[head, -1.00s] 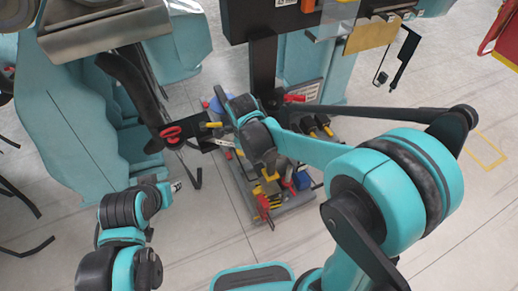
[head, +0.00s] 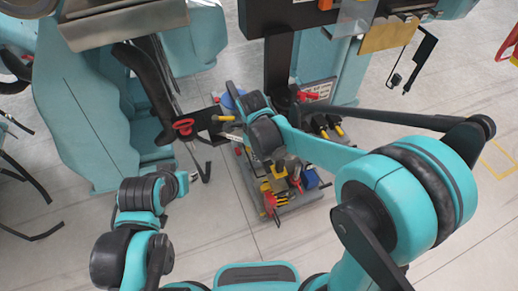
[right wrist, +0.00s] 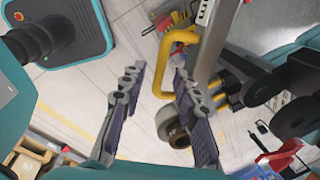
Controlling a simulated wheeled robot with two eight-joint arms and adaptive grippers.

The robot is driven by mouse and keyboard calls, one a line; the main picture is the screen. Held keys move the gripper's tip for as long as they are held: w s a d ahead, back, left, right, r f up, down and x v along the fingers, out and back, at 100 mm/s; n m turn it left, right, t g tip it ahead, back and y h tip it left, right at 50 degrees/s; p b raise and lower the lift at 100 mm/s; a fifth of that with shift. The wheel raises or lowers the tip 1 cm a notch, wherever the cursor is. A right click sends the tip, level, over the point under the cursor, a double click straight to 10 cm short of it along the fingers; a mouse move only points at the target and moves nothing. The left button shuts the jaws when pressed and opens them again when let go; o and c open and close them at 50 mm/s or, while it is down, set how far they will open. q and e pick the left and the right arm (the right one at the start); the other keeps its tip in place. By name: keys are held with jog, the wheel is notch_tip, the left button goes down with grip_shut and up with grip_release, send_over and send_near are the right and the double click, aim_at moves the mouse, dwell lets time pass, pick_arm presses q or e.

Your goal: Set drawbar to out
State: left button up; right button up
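I cannot tell for sure which part is the drawbar. In the head view, a black bar with a red handle (head: 184,127) juts from the teal car toward the black post. In the right wrist view, a yellow bent tube (right wrist: 165,65) and a grey roller (right wrist: 175,128) show beyond and between my right gripper's fingers. My right gripper (right wrist: 158,88) is open, with nothing visibly held. Its fingers are hidden in the head view behind my forearm. My left arm's end (head: 186,181) is low at the left in the head view; its fingers are not clear.
A grey tray of tools (head: 300,195) lies on the floor below my right forearm. Teal car bodies (head: 85,110) stand at the left and behind. A black post (head: 277,65) rises at the centre.

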jog(key=shift+r, duration=0.1)
notch_tip(320, 180, up, 12)
jog(key=s, duration=0.2)
jog(key=shift+a+f, duration=0.2)
jog(key=shift+a, duration=0.2)
jog(key=shift+d, duration=0.1)
jog(key=s+d+f+n+t+b, duration=0.2)
jog(key=s+d+f+n+b, duration=0.2)
jog(key=n, duration=0.7)
jog(key=s+d+f+n+t+b, duration=0.3)
jog(key=s+d+f+n+b, duration=0.2)
jog(key=d+n, duration=0.6)
notch_tip(320, 180, down, 3)
jog(key=shift+s+d+f+n+y, duration=0.1)
jog(key=shift+s+d+n+y, duration=0.2)
jog(key=shift+s, duration=0.85)
